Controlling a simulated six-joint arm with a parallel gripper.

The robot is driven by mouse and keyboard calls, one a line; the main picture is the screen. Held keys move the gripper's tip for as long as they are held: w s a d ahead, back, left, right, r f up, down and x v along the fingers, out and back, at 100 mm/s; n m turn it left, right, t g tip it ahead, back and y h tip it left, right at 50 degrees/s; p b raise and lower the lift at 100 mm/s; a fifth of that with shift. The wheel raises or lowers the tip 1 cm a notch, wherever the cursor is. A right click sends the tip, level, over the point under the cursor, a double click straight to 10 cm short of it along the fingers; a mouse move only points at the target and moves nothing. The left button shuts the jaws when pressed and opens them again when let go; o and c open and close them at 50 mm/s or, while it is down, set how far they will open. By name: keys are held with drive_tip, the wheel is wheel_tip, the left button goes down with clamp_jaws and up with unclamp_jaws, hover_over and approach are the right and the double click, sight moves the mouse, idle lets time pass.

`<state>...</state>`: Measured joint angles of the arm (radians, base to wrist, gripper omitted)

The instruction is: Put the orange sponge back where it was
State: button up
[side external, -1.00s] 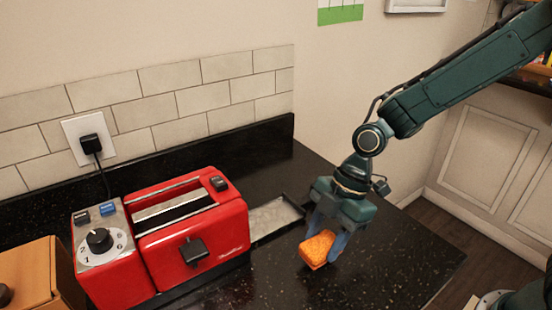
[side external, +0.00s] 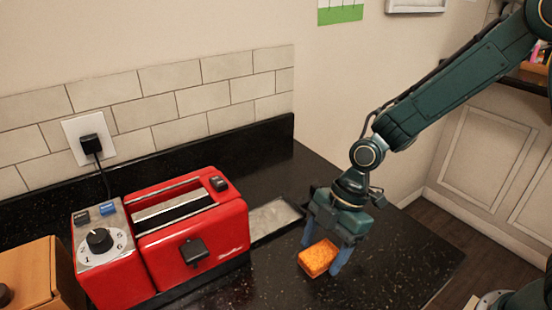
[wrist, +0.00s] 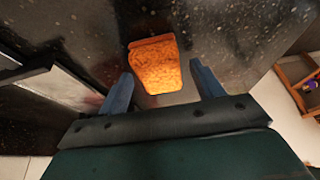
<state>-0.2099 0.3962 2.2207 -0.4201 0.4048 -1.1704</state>
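The orange sponge (side external: 317,259) lies on the black speckled countertop, in front of and to the right of the shallow grey tray (side external: 272,216). My gripper (side external: 322,257) is low over the counter with its blue fingers on either side of the sponge. In the wrist view the sponge (wrist: 155,64) sits ahead of and between the spread fingertips (wrist: 163,82), with a gap on each side. The gripper is open. The tray also shows at the left of the wrist view (wrist: 60,88).
A red toaster (side external: 222,243) with a dial panel stands left of the tray, its plug in a wall socket (side external: 88,137). A brown box (side external: 40,272) is at the far left. The counter (side external: 405,258) is clear to the right, up to its edge.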

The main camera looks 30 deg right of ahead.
drive_tip(key=shift+r, duration=0.15)
drive_tip(key=v, duration=1.2)
drive_tip(key=shift+d+r, duration=0.1)
idle(0.6)
drive_tip(key=s+d+r+m+t+h, duration=0.2)
drive_tip(key=s+d+r+m, duration=0.2)
drive_tip(key=s+d+m, duration=0.2)
drive_tip(key=s+d+r+m+t+h, duration=0.2)
drive_tip(key=s+d+m, duration=0.4)
drive_tip(key=s+m, duration=0.3)
drive_tip(key=r+m+t, duration=0.1)
drive_tip(key=m, duration=0.2)
drive_tip(key=shift+s+d+r+t, duration=0.3)
drive_tip(key=shift+s+d+r, duration=0.05)
drive_tip(key=shift+r, duration=0.05)
drive_tip(key=shift+c, duration=0.5)
